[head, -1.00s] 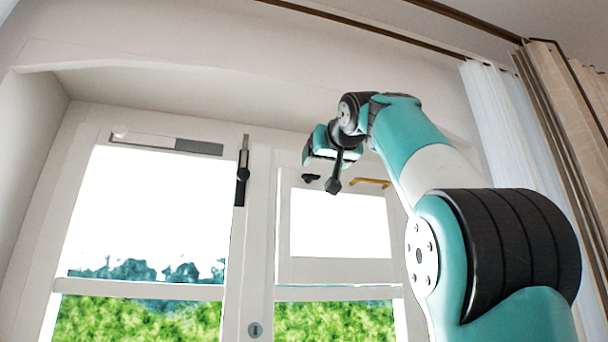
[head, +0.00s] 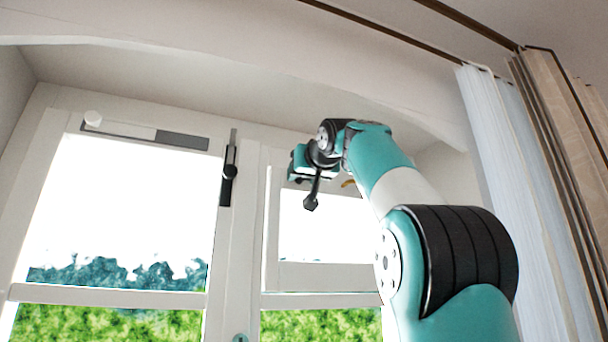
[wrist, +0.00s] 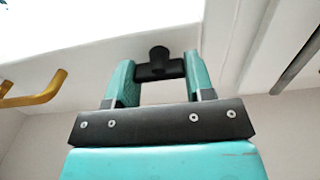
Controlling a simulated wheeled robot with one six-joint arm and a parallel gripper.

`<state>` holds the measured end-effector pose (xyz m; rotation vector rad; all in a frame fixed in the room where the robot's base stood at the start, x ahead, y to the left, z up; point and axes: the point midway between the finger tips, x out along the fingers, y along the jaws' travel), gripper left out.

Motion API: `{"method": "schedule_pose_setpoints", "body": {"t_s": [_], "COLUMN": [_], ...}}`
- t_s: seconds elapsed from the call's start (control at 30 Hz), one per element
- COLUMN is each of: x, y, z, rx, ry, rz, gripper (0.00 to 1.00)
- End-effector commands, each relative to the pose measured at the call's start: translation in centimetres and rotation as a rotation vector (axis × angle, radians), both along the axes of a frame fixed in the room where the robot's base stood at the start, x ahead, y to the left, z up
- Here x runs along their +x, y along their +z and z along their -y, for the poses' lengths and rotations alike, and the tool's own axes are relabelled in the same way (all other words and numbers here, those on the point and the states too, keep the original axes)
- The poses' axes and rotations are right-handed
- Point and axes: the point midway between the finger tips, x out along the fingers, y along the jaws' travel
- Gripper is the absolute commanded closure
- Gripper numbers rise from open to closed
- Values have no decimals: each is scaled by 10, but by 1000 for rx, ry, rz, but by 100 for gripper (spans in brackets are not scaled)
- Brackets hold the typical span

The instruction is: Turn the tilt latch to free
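The tilt latch, a small black piece with a round knob and a crossbar (wrist: 159,66), lies between my fingertips in the wrist view. In the head view a dark bit under my gripper may be the latch, but it is mostly hidden. My gripper (wrist: 160,78) has its two teal fingers apart, one on each side of the latch. The crossbar spans nearly the whole gap; I cannot tell whether the fingers touch it. In the head view my gripper (head: 298,168) is at the top of the right window sash (head: 272,225).
A yellow handle (wrist: 38,92) is beside the latch and partly shows behind my arm (head: 348,183). The left sash has a black handle (head: 229,172) and a white-grey bar (head: 145,131). Curtains (head: 500,150) hang at the right. A beam (head: 250,45) crosses above.

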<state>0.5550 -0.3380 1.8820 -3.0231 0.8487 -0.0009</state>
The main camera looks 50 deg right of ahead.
Motion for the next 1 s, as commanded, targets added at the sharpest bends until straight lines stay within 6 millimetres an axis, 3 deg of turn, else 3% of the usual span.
{"method": "schedule_pose_setpoints", "body": {"t_s": [0.07, 0.47, 1.0], "x": [0, -1, 0], "y": [0, 0, -1], "z": [-1, 1, 0], "rx": [-1, -51, -426], "ry": [2, -1, -2], "rz": [-1, -32, -261], "gripper": [75, 75, 75]}}
